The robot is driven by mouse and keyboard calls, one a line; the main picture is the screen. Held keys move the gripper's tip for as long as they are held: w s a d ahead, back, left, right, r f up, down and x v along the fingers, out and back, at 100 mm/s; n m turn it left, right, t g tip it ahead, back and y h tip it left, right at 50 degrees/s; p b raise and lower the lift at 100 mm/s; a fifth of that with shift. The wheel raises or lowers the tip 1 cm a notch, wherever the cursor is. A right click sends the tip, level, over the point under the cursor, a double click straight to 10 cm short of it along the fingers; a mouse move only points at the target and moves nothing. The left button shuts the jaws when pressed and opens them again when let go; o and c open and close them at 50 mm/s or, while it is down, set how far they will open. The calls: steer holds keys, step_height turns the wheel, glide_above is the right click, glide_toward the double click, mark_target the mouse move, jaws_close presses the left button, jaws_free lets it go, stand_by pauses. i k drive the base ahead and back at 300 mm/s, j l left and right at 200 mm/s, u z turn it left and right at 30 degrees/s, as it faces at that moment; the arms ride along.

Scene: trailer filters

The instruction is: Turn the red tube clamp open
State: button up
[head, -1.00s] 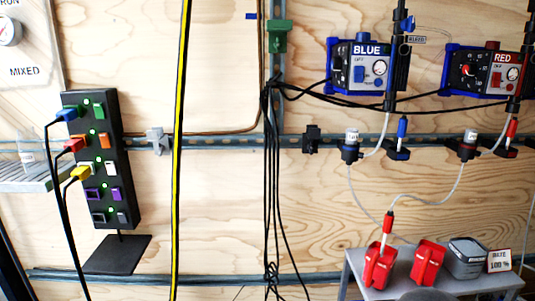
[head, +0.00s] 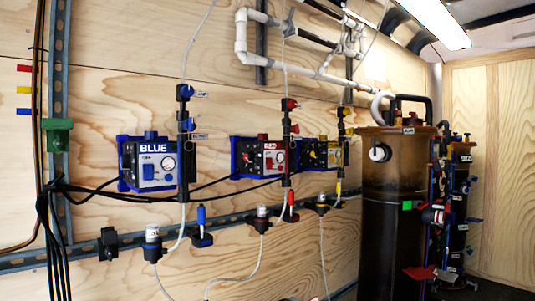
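The red pump unit (head: 262,157) hangs on the wall in the middle, labelled RED. A dark vertical tube fitting with a small red knob (head: 289,104) stands at its right, with pale tubing above it. Lower on the same line a red-handled piece (head: 291,200) sits in a dark wall holder (head: 288,215). I cannot tell for certain which of these is the red tube clamp, or whether it is open. My gripper is not in view.
The blue pump (head: 154,165) is left of the red one, a yellow-marked pump (head: 325,155) right of it. Tall brown tanks (head: 395,215) stand at the right. Black cables (head: 100,192) and a metal rail (head: 115,243) cross the wall. White pipes (head: 290,66) run above.

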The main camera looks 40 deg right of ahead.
mark_target(292, 105)
steer(key=z, duration=1.3)
